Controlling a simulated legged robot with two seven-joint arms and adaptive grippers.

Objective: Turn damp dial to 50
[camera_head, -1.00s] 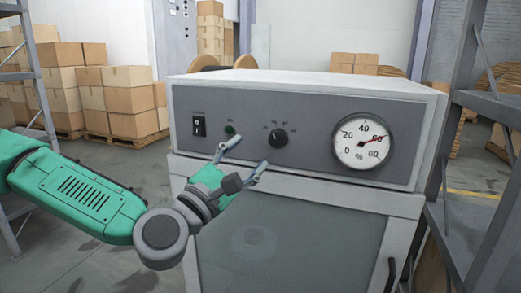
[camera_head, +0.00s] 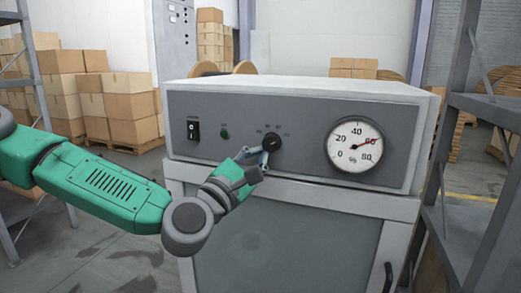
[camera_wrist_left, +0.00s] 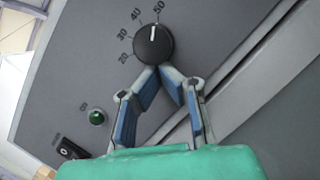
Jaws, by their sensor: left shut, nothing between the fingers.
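The damp dial (camera_head: 271,143), a black round knob, sits on the grey front panel (camera_head: 297,157). In the left wrist view the dial (camera_wrist_left: 154,44) has marks 20 to 50 around it; its white pointer line points between 40 and 50, nearer 50. My left gripper (camera_head: 262,152) is at the dial's lower left in the head view. In the wrist view its fingertips (camera_wrist_left: 160,69) meet at the dial's lower edge, shut with nothing between them; whether they touch the knob I cannot tell. My right gripper is not in view.
A round gauge (camera_head: 355,145) with a red needle near 60 is right of the dial. A black rocker switch (camera_head: 193,130) and green lamp (camera_head: 225,134) are to the left. Metal racks (camera_head: 490,110) stand at the sides; cardboard boxes (camera_head: 110,100) are behind.

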